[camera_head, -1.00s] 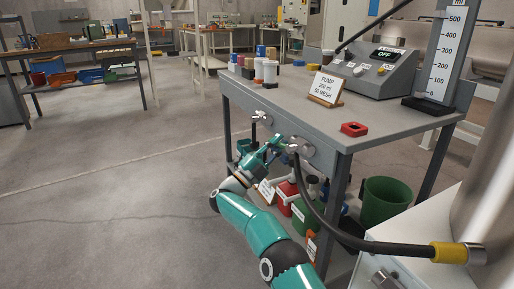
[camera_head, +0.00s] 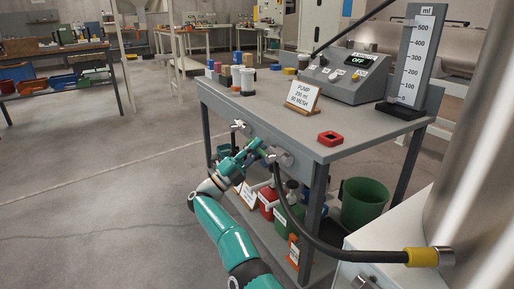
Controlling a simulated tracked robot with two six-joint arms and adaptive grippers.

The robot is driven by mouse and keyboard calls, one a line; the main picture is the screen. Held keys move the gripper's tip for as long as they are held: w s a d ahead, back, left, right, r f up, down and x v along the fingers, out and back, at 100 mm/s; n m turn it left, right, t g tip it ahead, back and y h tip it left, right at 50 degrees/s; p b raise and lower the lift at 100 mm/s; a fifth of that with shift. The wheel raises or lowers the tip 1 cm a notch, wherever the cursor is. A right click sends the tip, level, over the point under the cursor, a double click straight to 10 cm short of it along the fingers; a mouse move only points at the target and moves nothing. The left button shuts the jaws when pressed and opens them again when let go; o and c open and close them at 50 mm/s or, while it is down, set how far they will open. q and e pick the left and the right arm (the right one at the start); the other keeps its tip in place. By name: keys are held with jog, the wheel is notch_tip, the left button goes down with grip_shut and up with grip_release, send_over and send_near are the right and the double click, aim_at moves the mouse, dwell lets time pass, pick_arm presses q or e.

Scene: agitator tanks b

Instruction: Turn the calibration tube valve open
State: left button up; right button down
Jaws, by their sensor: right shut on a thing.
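The calibration tube (camera_head: 416,55), a tall ml scale, stands at the bench's right back. Two valve fittings are on the bench's front edge: one with a pale cross handle (camera_head: 238,125), and a grey one (camera_head: 281,157) to its right with a black hose running from it. My right gripper (camera_head: 262,152), teal, is at the right-hand fitting, shut on its small handle. The fingers partly hide the handle, so its exact angle is unclear. My left gripper is not in view.
A control box (camera_head: 352,77) reading OFF, a pump sign (camera_head: 303,96), a red block (camera_head: 331,138) and several small bottles are on the bench. The black hose (camera_head: 310,235) curves low to a yellow fitting (camera_head: 420,257). A green bucket (camera_head: 365,202) stands below. Floor at left is clear.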

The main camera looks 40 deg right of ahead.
jog(key=shift+f, duration=0.15)
jog(key=c, duration=1.2)
grip_release()
jog(key=shift+s, duration=0.1)
jog(key=shift+o, duration=0.2)
